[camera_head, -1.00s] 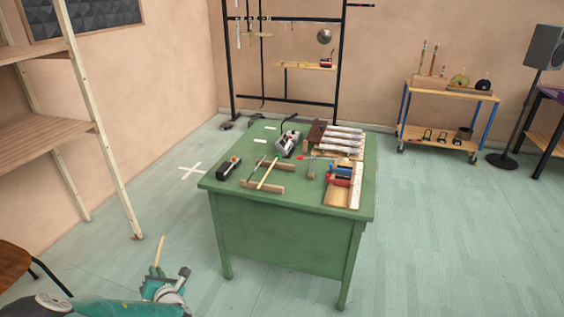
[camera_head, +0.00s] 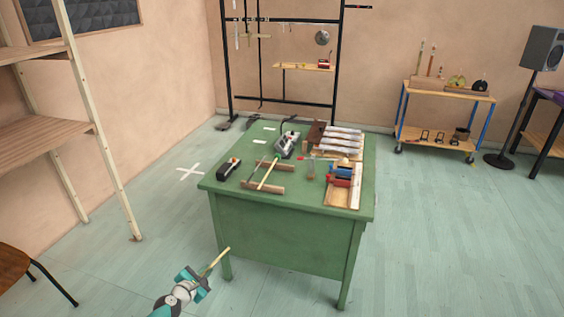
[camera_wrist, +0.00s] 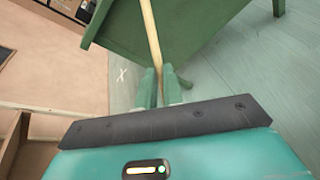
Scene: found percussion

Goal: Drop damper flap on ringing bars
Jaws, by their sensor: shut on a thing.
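Several silver bars (camera_head: 342,137) lie side by side at the back right of the green desk (camera_head: 270,241). A dark brown flap-like piece (camera_head: 316,132) stands at their left end; I take it for the damper flap, and it looks raised off the bars. My gripper (camera_head: 208,274) is low in front of the desk, well apart from flap and bars. It is shut on a thin pale wooden stick (camera_head: 220,259), which points up and forward. In the wrist view the stick (camera_wrist: 152,38) runs up from between my fingers (camera_wrist: 160,86) across the desk's side.
On the desk are a black box (camera_head: 228,169), wooden blocks (camera_head: 263,187) with sticks across, a grey device (camera_head: 287,146) and a tray (camera_head: 343,197) with red and blue cylinders. A shelf frame (camera_head: 96,125) stands left, a rack behind and a trolley (camera_head: 447,96) at right.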

